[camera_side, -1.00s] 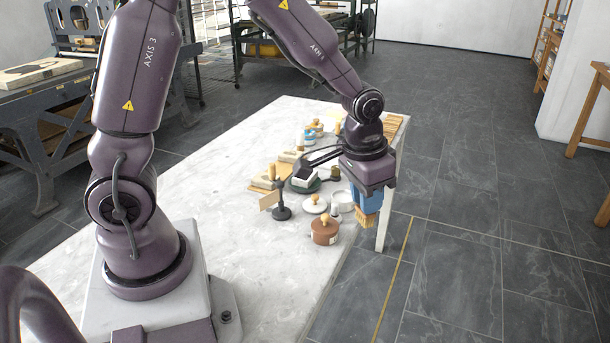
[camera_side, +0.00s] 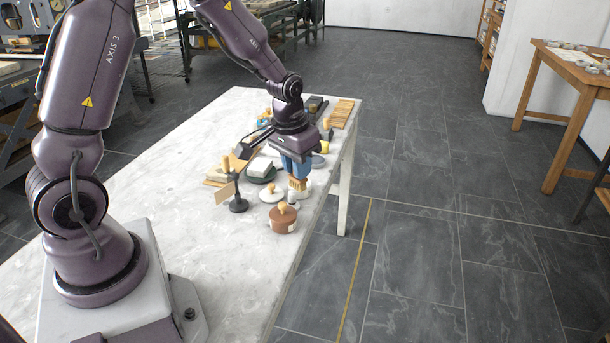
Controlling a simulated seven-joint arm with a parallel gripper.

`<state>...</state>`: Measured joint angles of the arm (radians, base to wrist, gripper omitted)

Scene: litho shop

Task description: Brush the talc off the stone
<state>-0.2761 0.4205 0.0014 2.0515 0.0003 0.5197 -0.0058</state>
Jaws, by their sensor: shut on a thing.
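My gripper (camera_side: 296,166), with blue fingers, points down at the right side of the marble table (camera_side: 190,190). It is shut on a brush (camera_side: 298,185) with tan bristles. The brush overlaps a small white container (camera_side: 306,189) in the picture; whether they touch I cannot tell. A pale block (camera_side: 260,167), which may be the stone, sits on a dark green round base (camera_side: 262,179) to the left of the brush. Talc on it cannot be made out at this size.
A brown lidded pot (camera_side: 283,220), a white lid with a wooden knob (camera_side: 273,194) and a black stand (camera_side: 238,203) with a card (camera_side: 226,191) stand nearby. Wooden slats (camera_side: 342,113) lie at the far corner.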

